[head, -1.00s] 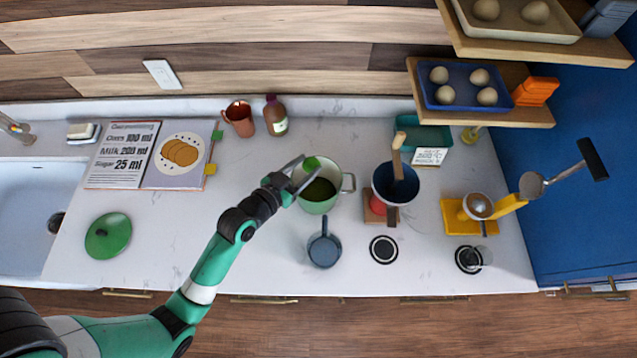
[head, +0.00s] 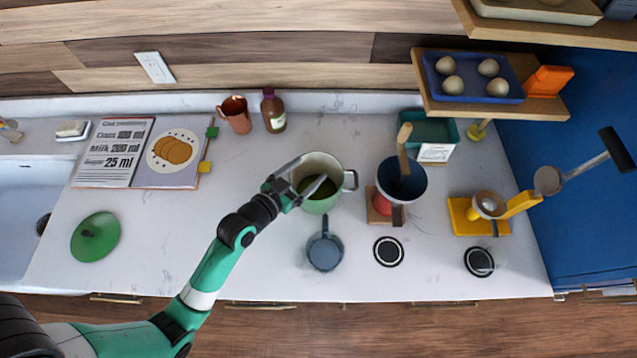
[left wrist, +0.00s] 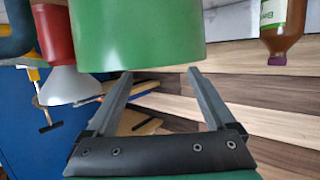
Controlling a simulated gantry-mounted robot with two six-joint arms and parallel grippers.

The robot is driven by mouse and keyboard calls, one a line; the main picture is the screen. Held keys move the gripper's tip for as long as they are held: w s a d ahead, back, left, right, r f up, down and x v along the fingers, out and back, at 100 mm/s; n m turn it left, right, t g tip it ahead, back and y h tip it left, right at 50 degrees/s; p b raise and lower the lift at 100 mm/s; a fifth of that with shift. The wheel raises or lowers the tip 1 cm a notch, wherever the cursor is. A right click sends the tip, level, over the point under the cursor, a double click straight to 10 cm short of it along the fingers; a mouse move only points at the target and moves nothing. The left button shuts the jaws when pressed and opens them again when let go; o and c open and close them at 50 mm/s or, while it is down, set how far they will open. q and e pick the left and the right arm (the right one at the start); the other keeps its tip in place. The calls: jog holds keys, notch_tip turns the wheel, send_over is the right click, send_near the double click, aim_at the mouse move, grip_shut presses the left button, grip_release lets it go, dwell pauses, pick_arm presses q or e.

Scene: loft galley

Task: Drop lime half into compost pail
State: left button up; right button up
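The green compost pail (head: 320,206) stands on the counter near the middle, its open mouth up and a handle at its right. It also shows in the left wrist view (left wrist: 138,35), large and close beyond the fingers. My left gripper (head: 312,169) is over the pail's mouth with its fingers spread. The left wrist view also shows the gripper (left wrist: 160,72) open, with nothing between the fingers. I cannot make out the lime half; the pail's inside is dark green and partly hidden by a finger. My right gripper is not in view.
A small blue-grey pan (head: 325,253) lies in front of the pail. A dark blue pot (head: 416,190) with a wooden-handled utensil stands to its right. A copper mug (head: 236,115) and a bottle (head: 273,112) stand behind. A green lid (head: 95,237) lies left; counter between is clear.

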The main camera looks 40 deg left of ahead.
pick_arm(q)
jog(key=v, duration=1.1)
jog(key=shift+s, duration=0.3)
